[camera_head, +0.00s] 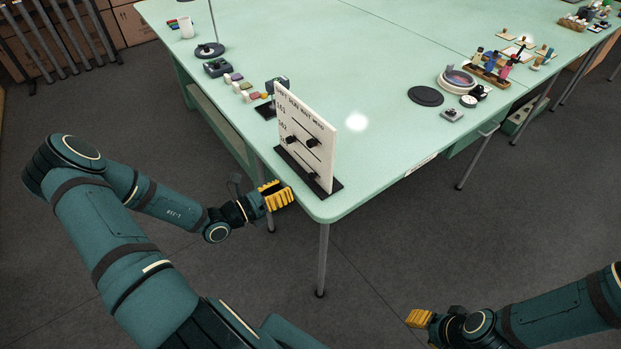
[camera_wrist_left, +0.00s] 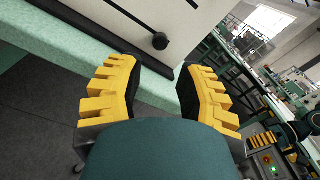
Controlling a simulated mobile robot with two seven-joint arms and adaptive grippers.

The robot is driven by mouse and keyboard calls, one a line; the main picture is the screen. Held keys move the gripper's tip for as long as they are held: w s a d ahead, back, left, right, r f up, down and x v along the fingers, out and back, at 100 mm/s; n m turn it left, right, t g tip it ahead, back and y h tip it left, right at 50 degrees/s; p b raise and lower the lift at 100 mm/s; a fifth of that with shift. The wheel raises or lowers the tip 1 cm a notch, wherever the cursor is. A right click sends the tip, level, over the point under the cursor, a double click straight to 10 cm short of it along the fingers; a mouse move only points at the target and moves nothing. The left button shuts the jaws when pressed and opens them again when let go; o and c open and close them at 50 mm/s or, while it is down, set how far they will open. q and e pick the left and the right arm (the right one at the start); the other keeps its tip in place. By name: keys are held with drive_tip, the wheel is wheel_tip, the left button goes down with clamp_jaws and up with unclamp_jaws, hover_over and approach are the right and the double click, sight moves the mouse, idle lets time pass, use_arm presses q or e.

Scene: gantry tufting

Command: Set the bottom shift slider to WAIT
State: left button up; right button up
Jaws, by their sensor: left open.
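A white upright board (camera_head: 306,124) with column words along its top and row labels at its left edge stands in a black base (camera_head: 335,187) at the table's near corner. Dark slider knobs sit on its tracks; the lowest knob (camera_head: 312,176) is close above the base. Its column is too small to tell. My left gripper (camera_head: 279,195), with yellow fingers, is open and empty, in front of the board's lower part and apart from it. In the left wrist view, a black knob (camera_wrist_left: 160,41) on a track shows beyond the open fingers (camera_wrist_left: 152,88).
The board stands on a pale green table (camera_head: 380,60). Small blocks (camera_head: 240,86) lie behind the board. A black disc (camera_head: 425,96) and a bowl (camera_head: 457,80) lie right. The table between is clear.

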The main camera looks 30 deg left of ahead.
sight(309, 178)
use_arm(q)
drive_tip(key=b+x, duration=0.1)
drive_tip(key=x, duration=0.7)
drive_tip(key=shift+w+d+f, duration=0.1)
drive_tip(key=shift+w, duration=0.1)
drive_tip(key=shift+c, duration=0.3)
clamp_jaws()
